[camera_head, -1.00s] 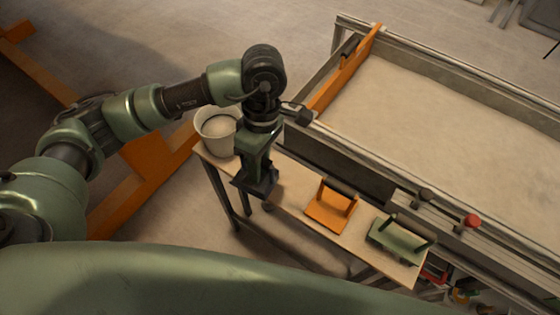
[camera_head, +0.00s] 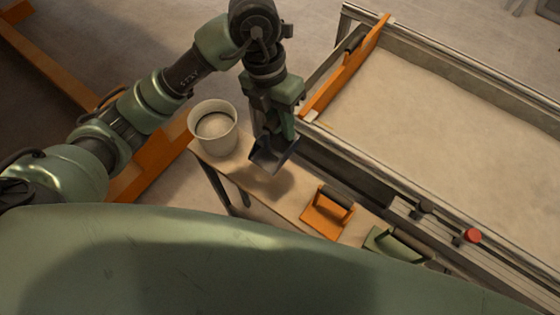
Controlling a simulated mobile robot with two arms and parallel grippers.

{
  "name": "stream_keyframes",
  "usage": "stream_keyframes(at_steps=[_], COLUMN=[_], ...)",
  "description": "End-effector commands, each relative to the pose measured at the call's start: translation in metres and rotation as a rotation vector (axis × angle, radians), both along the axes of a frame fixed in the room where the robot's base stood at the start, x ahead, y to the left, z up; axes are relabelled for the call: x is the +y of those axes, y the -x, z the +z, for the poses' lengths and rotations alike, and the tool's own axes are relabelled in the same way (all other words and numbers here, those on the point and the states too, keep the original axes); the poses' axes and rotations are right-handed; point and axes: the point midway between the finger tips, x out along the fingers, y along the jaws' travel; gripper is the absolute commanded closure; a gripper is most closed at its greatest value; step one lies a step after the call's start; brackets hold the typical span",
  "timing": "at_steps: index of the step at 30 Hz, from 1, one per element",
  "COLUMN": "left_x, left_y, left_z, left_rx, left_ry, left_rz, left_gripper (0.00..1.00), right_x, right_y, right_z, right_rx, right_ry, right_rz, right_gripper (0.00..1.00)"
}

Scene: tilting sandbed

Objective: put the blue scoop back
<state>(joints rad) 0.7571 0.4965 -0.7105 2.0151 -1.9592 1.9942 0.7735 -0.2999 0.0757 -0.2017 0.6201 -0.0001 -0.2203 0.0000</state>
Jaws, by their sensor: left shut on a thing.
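My left gripper (camera_head: 274,122) is shut on the blue scoop (camera_head: 270,154), which looks dark blue-grey and hangs below the fingers. The scoop is over the left part of the narrow wooden side table (camera_head: 292,189), and a shadow lies on the wood below it. It seems to be a little above the table; the exact gap is hard to tell. The scoop's handle is mostly hidden by the gripper. My right gripper is not in view.
A white bucket (camera_head: 213,142) of sand stands left of the scoop. An orange tool (camera_head: 327,213) and a green tool (camera_head: 386,242), partly hidden, lie to the right. The sandbed (camera_head: 440,125) with its orange board (camera_head: 345,68) and red knob (camera_head: 473,236) is beyond.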

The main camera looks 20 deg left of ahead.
Motion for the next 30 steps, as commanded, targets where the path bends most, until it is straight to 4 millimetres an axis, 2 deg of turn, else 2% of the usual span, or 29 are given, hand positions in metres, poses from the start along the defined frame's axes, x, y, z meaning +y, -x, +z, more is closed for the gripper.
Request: stream_keyframes(at_steps=[1, 6, 12, 17, 24, 30], left_x=[0.0, 0.0, 0.0, 0.0, 0.0, 0.0], left_y=[0.003, 0.002, 0.001, 0.0, 0.001, 0.0], left_z=[-0.014, -0.058, -0.098, -0.111, -0.145, -0.153], left_rx=[0.009, 0.007, 0.002, -0.001, 0.002, -0.002], left_ry=[0.0, -0.002, -0.001, 0.001, -0.001, 0.0], left_rz=[0.0, 0.0, -0.001, -0.001, -0.001, -0.004], left_gripper=[1.0, 1.0, 1.0, 1.0, 1.0, 1.0], right_x=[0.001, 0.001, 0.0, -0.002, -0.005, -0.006], right_y=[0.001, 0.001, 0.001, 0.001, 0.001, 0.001], right_z=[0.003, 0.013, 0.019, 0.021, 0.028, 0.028], right_rx=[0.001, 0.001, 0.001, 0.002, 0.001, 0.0], right_ry=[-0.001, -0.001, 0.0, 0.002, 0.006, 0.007], right_rz=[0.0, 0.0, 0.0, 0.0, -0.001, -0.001], right_gripper=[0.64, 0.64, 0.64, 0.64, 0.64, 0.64])
